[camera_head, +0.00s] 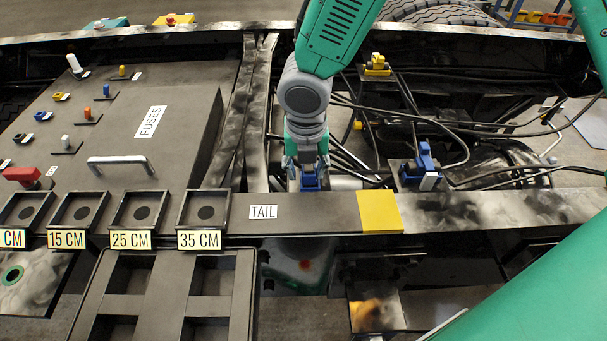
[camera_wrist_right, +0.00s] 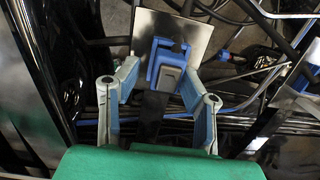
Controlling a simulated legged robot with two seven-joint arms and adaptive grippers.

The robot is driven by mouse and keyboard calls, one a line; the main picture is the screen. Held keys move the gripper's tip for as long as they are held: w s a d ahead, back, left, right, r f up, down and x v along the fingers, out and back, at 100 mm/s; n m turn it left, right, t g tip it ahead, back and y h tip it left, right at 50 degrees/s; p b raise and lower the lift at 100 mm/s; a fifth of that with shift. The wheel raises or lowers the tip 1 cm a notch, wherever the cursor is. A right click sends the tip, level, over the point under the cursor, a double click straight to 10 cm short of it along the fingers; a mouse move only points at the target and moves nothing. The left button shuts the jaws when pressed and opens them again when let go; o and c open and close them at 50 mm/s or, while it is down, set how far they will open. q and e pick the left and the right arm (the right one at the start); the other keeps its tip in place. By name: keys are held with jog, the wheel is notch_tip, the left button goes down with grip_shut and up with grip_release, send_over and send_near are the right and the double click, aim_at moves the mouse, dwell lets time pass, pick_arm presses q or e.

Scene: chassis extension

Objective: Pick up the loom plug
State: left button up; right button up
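A blue plug with a grey face (camera_wrist_right: 170,72) stands in front of a shiny metal plate in the right wrist view. I take it to be the loom plug. My right gripper (camera_wrist_right: 160,78) has its two fingers spread, one on each side of the plug. A gap shows at the left finger; whether the right finger touches the plug is unclear. In the head view my right gripper (camera_head: 307,174) points down behind the TAIL rail, with blue (camera_head: 311,182) showing at its fingertips. My left gripper is not in view.
A blue connector (camera_head: 425,160) and a yellow one (camera_head: 377,65) are at the right, among black cables. The fuse panel (camera_head: 185,110) and length-marked trays (camera_head: 204,210) are left.

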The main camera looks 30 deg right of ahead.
aim_at(310, 166)
jog(key=shift+d, duration=0.15)
grip_shut()
jog(key=shift+d+f, duration=0.15)
jog(key=shift+d, duration=0.55)
jog(key=shift+w+a, duration=0.15)
jog(key=shift+a, duration=0.35)
jog(key=shift+d+r, duration=0.1)
jog(key=shift+r, duration=0.3)
notch_tip(310, 166, up, 9)
jog(key=shift+d+f+p, duration=0.1)
jog(key=shift+f+p, duration=0.05)
jog(key=shift+p, duration=0.85)
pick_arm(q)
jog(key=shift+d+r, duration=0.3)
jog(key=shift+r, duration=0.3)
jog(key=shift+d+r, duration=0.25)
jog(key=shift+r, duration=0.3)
pick_arm(e)
jog(key=shift+r, duration=0.3)
